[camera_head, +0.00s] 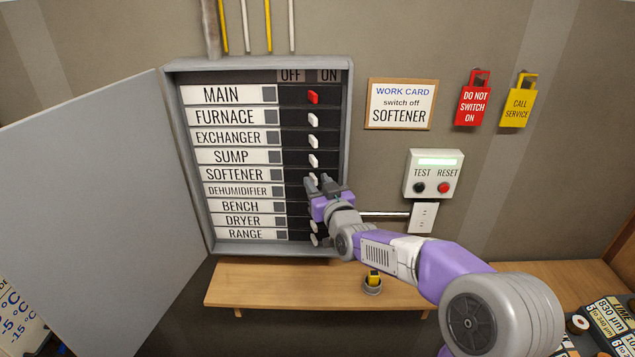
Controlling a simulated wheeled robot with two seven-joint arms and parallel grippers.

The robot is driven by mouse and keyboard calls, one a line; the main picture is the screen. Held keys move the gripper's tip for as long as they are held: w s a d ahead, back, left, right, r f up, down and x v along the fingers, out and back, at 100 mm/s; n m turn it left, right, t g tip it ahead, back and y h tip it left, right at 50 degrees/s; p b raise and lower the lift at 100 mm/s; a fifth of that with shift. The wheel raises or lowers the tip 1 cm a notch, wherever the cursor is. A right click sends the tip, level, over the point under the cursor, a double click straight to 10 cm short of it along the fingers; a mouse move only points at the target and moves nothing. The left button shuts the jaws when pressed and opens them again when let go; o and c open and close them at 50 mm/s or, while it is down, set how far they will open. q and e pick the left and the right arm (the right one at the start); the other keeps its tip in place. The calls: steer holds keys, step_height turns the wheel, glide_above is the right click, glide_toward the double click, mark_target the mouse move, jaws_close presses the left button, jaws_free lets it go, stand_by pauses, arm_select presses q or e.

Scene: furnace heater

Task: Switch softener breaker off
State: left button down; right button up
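The breaker panel (342,120) hangs open on the wall with labelled rows under OFF and ON. The SOFTENER label (235,175) is in the fifth row. Its white switch (312,177) shows only in part behind my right gripper's fingertips. My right gripper (318,180) is at the softener and dehumidifier rows, with a small gap between its dark fingers. Nothing shows held in it. I cannot tell whether it touches the switch, or which way that switch is set. My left gripper is not in view.
The red main switch (313,97) and white furnace (313,120), exchanger (313,140) and sump (313,160) switches are above. The panel door (95,200) stands open at left. A work card (400,104), two tags and a test box (434,174) are right. A shelf (270,285) is below.

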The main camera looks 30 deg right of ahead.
steer(key=shift+w, duration=0.3)
jaws_close()
